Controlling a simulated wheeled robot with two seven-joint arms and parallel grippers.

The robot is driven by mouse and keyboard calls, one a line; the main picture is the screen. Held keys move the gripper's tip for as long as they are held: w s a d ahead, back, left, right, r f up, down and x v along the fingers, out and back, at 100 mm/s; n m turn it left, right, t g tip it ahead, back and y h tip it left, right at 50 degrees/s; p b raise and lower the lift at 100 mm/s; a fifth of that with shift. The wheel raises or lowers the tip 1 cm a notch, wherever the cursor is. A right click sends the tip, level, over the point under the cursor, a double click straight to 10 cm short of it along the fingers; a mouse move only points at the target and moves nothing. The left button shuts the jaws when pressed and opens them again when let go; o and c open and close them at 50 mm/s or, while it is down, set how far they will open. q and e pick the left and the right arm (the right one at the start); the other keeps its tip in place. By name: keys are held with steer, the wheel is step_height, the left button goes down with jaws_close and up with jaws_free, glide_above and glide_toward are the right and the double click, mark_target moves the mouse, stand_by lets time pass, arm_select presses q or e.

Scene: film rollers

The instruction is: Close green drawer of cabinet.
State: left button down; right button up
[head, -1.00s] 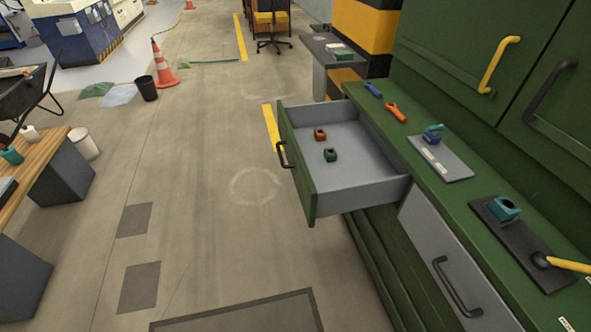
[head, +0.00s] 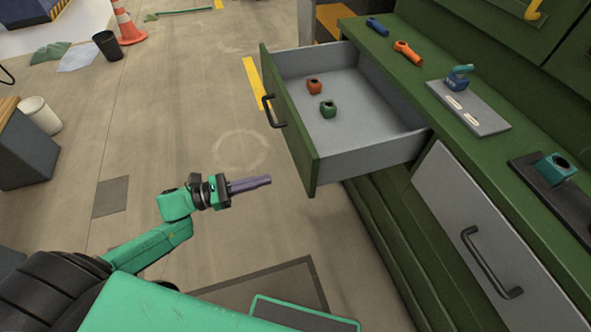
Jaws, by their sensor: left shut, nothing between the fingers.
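The green-fronted drawer (head: 298,140) of the green cabinet (head: 405,245) stands pulled out, its dark handle (head: 272,112) on the outer face. Inside it lie an orange block-like part (head: 313,87) and a green one (head: 328,109). My left gripper (head: 268,181) is shut and empty, in front of the drawer's near lower part and apart from it, below the handle in the picture. My right gripper is not in view.
A grey drawer (head: 470,235) next to it is shut. The countertop holds an orange tool (head: 407,50), a blue tool (head: 377,27), a grey tray (head: 468,107) and a black tray (head: 560,190).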

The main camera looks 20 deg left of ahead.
mark_target(305, 169)
arm_select(q)
steer(key=p+x, duration=0.1)
steer(key=x, duration=0.8)
steer(key=shift+a, duration=0.1)
steer(key=shift+w, duration=0.1)
